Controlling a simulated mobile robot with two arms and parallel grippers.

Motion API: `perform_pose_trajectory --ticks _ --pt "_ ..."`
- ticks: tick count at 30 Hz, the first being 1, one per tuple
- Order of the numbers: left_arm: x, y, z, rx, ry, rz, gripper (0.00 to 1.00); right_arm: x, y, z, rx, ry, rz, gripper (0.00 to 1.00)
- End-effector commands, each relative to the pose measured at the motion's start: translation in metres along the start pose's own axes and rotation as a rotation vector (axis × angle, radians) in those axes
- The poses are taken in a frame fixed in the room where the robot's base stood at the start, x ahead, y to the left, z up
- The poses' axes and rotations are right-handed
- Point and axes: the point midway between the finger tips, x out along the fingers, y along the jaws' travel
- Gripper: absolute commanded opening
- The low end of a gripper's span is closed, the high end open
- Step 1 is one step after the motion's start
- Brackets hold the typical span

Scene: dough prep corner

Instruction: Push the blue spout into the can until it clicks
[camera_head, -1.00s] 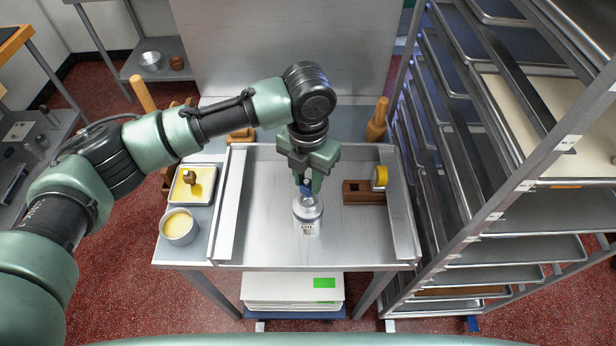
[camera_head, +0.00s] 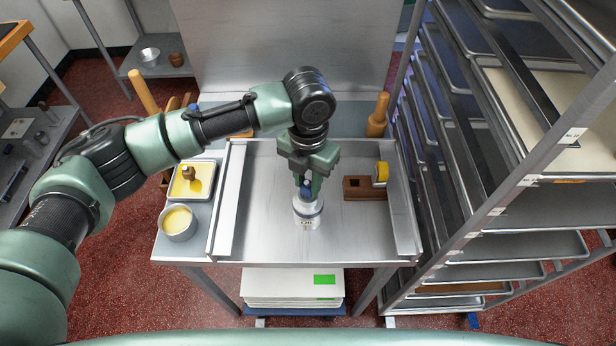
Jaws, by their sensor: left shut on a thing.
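The can (camera_head: 307,212) is white and silver and stands upright on the metal tray surface, below my left gripper. My left gripper (camera_head: 307,184) points down and is shut on the blue spout (camera_head: 306,191). Only a small part of the spout shows between the fingers, right at the top of the can. I cannot tell from here how deep the spout sits in the can. My right gripper is not in view.
A yellow-filled tray (camera_head: 207,191) and a bowl (camera_head: 177,223) stand at the left. A tall tray rack (camera_head: 480,216) stands close on the right. The tray (camera_head: 270,240) in front of the can is clear.

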Motion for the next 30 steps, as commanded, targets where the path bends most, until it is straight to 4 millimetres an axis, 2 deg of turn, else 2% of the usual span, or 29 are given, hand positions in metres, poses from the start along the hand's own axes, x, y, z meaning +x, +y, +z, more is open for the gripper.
perform_pose_trajectory --ticks 11,12,15,25,30 --pt "0.010 0.000 0.000 0.001 0.000 -0.001 0.00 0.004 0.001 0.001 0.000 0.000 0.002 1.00" --pt "0.010 0.000 0.000 0.001 -0.001 -0.001 0.29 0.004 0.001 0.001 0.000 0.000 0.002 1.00" --pt "0.010 0.000 0.000 0.001 -0.001 -0.001 0.52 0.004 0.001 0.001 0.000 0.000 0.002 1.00" --pt "0.009 0.000 0.000 0.000 0.000 0.000 0.52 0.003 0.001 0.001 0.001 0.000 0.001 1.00" --pt "-0.002 0.000 0.000 0.000 -0.001 0.000 0.52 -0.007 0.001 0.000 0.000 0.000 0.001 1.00"
